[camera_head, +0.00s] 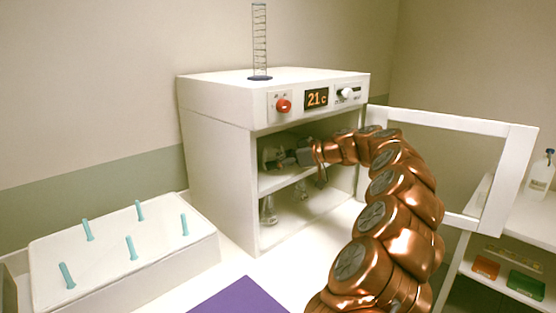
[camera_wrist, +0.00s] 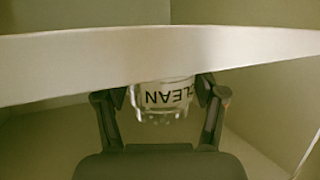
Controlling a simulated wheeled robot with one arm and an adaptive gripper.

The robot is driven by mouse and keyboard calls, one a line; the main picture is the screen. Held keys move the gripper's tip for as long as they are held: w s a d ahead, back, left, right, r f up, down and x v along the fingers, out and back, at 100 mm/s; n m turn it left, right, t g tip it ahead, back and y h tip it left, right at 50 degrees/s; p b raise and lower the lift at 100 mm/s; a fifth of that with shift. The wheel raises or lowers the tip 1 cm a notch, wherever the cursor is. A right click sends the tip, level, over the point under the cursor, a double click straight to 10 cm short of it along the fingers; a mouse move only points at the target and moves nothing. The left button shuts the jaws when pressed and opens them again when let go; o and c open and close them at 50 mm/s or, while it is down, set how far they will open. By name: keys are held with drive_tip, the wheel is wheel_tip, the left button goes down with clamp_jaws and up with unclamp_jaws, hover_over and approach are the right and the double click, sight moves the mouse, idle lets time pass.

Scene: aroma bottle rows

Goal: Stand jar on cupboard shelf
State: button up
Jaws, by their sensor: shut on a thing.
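The white cupboard (camera_head: 215,150) stands with its door frame (camera_head: 500,170) swung open to the right. Its shelf (camera_head: 285,178) divides the inside into an upper and a lower space. My gripper (camera_head: 296,155) reaches into the upper space, above the shelf. In the wrist view my gripper (camera_wrist: 161,96) is shut on a clear glass jar (camera_wrist: 163,100) with "CLEAN" lettering, which reads upside down there. A pale band crosses the wrist view and hides part of the jar. In the head view the jar is small, and I cannot tell if its base touches the shelf.
Glassware (camera_head: 268,210) stands in the lower space. A glass cylinder (camera_head: 260,45) stands on the cupboard top. A white rack (camera_head: 125,255) with several teal pegs is at left. A purple mat (camera_head: 240,298) lies in front. A bottle (camera_head: 540,175) stands at right.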

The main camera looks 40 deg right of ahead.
drive_tip(key=shift+f, duration=0.2)
drive_tip(key=o, duration=1.2)
drive_tip(key=shift+c, duration=0.2)
drive_tip(key=shift+r, duration=0.1)
drive_tip(key=shift+r, duration=0.15)
drive_tip(key=b+v, duration=0.2)
drive_tip(key=v, duration=1)
